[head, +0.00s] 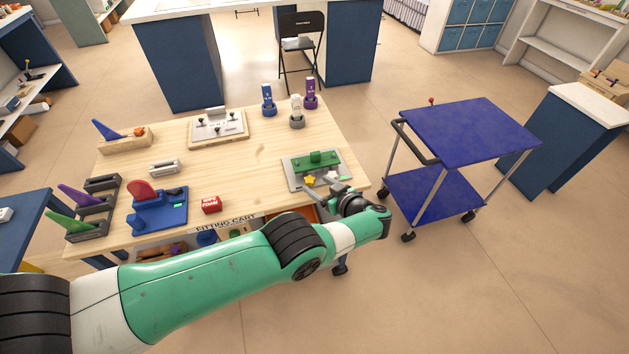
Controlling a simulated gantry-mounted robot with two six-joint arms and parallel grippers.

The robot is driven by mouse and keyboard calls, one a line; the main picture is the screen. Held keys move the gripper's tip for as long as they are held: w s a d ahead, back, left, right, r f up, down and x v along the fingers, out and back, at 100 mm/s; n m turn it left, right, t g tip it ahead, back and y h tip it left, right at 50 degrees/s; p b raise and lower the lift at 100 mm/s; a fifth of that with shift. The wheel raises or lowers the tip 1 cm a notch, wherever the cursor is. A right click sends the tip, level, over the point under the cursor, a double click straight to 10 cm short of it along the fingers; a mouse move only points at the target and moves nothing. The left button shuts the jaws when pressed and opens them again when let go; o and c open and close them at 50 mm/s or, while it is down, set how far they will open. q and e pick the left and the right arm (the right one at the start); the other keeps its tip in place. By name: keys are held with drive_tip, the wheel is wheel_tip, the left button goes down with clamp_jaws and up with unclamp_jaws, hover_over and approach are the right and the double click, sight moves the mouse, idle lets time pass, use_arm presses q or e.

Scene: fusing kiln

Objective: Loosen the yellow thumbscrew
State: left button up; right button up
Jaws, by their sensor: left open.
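The yellow thumbscrew (309,181) sits at the front of a grey plate (293,172) that carries a green block (316,160). The plate lies at the right end of the wooden cart top. A pale knob-like piece (332,176) is to the right of the thumbscrew, partly behind my gripper. My left gripper (316,191) is open at the front edge of the plate, just in front of and close to the thumbscrew. I cannot tell whether it touches it. My right gripper is not in view.
A blue trolley (470,132) stands to the right. The cart's middle is mostly clear.

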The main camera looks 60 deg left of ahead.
use_arm(q)
drive_tip(key=v, duration=0.9)
drive_tip(key=shift+p, duration=0.45)
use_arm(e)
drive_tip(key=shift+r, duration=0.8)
use_arm(q)
drive_tip(key=shift+s, duration=0.1)
